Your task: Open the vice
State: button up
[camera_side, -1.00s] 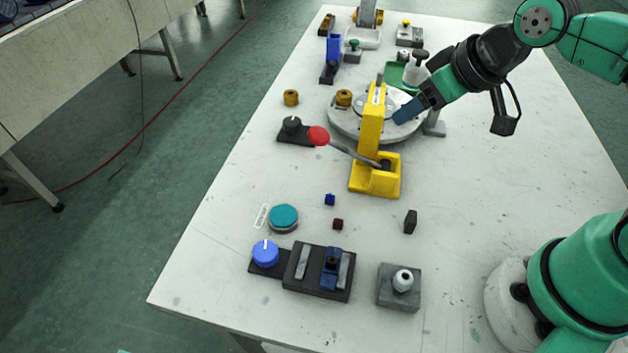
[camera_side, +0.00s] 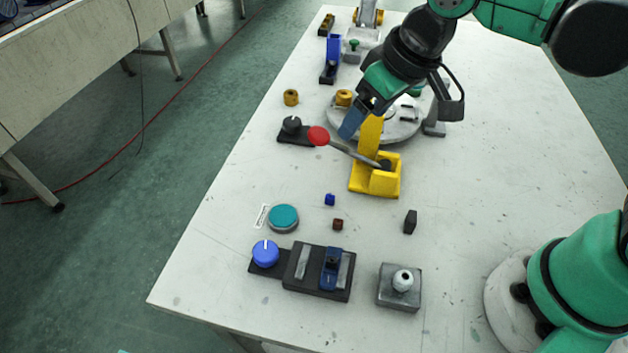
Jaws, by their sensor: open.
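The vice (camera_side: 320,290) appears to be the low black base near the table's front left edge. It carries a light grey bar (camera_side: 302,262) and a blue block (camera_side: 331,270) with a gap between them. A blue knob (camera_side: 265,254) with a white mark sits on a dark plate at its left end. My gripper (camera_side: 347,132) is well behind the vice, above the table beside the yellow lever press (camera_side: 376,180). Its blue fingers point down. It is open and holds nothing that I can see. It partly hides the press's upright and the round turntable (camera_side: 400,128).
The press's red-tipped lever (camera_side: 318,136) sticks out left, close to my fingers. A teal button (camera_side: 284,217), small blue cube (camera_side: 330,199), dark red cube (camera_side: 338,224), black block (camera_side: 410,222) and grey block with ball knob (camera_side: 400,285) stand around the vice.

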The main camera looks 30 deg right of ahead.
jog(key=a+f+n+g, duration=0.3)
jog(key=a, duration=0.8)
jog(key=n+g+h, duration=0.1)
jog(key=n, duration=0.1)
send_over(265, 251)
notch_tip(265, 251, down, 4)
jog(key=shift+f, duration=2.8)
grip_shut()
jog(key=shift+m, duration=1.8)
grip_release()
